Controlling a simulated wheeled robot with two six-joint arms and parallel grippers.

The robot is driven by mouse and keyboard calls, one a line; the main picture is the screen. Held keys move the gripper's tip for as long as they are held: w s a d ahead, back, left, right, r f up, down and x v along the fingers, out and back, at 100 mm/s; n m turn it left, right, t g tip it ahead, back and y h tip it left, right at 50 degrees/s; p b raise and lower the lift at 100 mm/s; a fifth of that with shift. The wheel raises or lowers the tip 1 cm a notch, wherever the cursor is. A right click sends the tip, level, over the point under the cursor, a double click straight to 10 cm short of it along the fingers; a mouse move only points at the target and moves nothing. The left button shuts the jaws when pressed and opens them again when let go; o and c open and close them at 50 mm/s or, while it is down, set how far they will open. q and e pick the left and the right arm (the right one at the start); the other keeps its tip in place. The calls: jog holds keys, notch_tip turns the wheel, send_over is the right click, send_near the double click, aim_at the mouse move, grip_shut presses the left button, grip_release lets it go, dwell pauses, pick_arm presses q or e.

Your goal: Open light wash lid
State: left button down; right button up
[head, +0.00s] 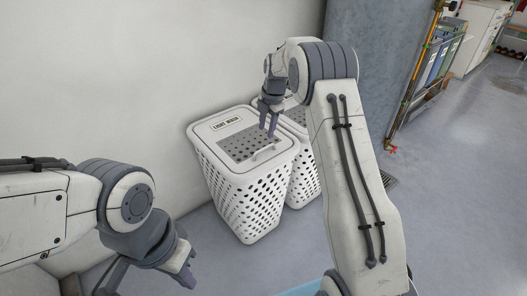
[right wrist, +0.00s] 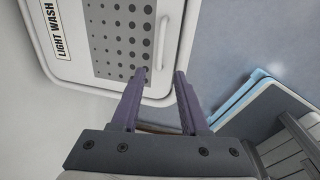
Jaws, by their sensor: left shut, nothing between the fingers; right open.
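The light wash basket (head: 243,205) is a white perforated hamper against the wall. Its lid (head: 205,128) lies flat and closed, with a "LIGHT WASH" label, a grey perforated panel and a white bar handle (head: 267,152) near the front edge. In the right wrist view the lid (right wrist: 77,68) and its handle (right wrist: 165,42) show beyond my fingertips. My right gripper (head: 268,127) is open and empty above the lid, apart from the handle; it also shows in the right wrist view (right wrist: 161,76). My left gripper (head: 184,272) is shut and empty at the lower left, partly cut off.
A second white basket (head: 303,185) stands close beside the first on the right, partly hidden by my right arm. The wall is behind the baskets. A light blue edged object (right wrist: 238,92) lies right of my fingers in the right wrist view.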

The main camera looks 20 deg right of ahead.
aim_at(263, 150)
jog(key=f, duration=0.3)
jog(key=w+f+b, duration=0.1)
jog(key=f, duration=0.5)
jog(key=shift+w+a+f+b, duration=0.1)
jog(key=shift+w+a+b, duration=0.2)
jog(key=shift+w+a, duration=0.1)
grip_shut()
dwell(0.9)
